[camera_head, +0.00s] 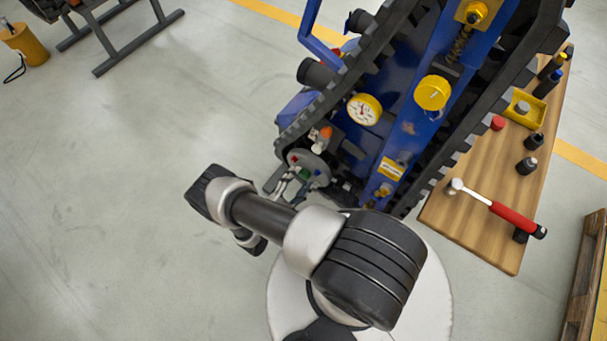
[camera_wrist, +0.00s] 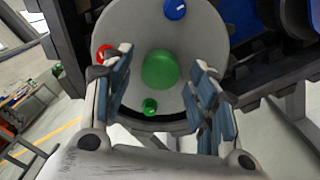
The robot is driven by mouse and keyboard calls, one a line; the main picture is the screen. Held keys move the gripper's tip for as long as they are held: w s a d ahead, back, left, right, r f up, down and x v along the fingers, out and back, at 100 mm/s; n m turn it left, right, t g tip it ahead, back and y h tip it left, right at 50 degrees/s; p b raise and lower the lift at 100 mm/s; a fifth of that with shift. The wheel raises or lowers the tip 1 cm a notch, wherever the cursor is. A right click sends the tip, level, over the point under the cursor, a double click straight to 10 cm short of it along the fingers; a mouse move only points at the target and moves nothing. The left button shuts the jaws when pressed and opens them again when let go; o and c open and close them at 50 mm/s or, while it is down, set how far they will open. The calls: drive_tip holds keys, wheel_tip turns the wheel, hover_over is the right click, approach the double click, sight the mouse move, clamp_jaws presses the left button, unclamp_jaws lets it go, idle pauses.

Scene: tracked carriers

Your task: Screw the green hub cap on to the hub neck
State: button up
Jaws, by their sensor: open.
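In the wrist view a large round green cap (camera_wrist: 160,70) sits at the centre of the grey hub disc (camera_wrist: 205,30). The neck is not visible behind it, so I cannot tell how it is seated. My gripper (camera_wrist: 161,64) is open, with one finger on each side of the green cap and visible gaps between. A red knob (camera_wrist: 104,53), a blue knob (camera_wrist: 175,8) and a small green knob (camera_wrist: 150,107) are around the disc. In the head view my gripper (camera_head: 287,184) is at the hub disc (camera_head: 322,166), small and partly hidden.
The hub is on a blue tracked carrier with black tracks (camera_head: 470,125), a gauge (camera_head: 364,109) and a yellow cap (camera_head: 432,92).

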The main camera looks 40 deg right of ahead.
drive_tip(key=n, duration=0.4)
drive_tip(key=shift+n, duration=0.3)
drive_tip(key=n, duration=0.4)
drive_tip(key=shift+c, duration=0.4)
drive_tip(key=c, duration=0.8)
drive_tip(key=m, duration=0.3)
drive_tip(key=shift+m, duration=0.3)
drive_tip(key=shift+c, duration=0.2)
drive_tip(key=m, duration=0.3)
drive_tip(key=shift+p, duration=0.3)
drive_tip(key=m, duration=0.2)
drive_tip(key=shift+m, duration=0.4)
